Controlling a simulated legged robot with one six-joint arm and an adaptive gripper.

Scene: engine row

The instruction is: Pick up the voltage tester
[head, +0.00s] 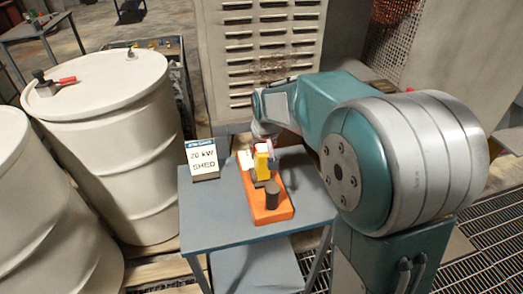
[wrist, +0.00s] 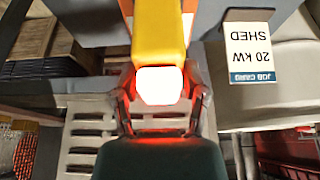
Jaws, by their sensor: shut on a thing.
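The voltage tester (head: 262,166) is a yellow body with a pale, red-glowing end. It is upright over the orange tray (head: 268,214) on the grey table (head: 215,221). In the wrist view the tester's yellow body (wrist: 159,32) runs up to the top edge, and its glowing end sits between the fingers. My gripper (wrist: 161,88) is shut on that glowing end, one finger on each side. In the head view my gripper (head: 264,140) is partly hidden behind my arm. I cannot tell whether the tester's foot touches the tray.
A dark cylinder (head: 272,195) stands on the tray near the tester. A job card reading 20 kW SHED (head: 203,158) stands left of the tray. Large cream drums (head: 112,140) stand left of the table. A louvred cabinet (head: 257,50) rises behind. The table's front left is clear.

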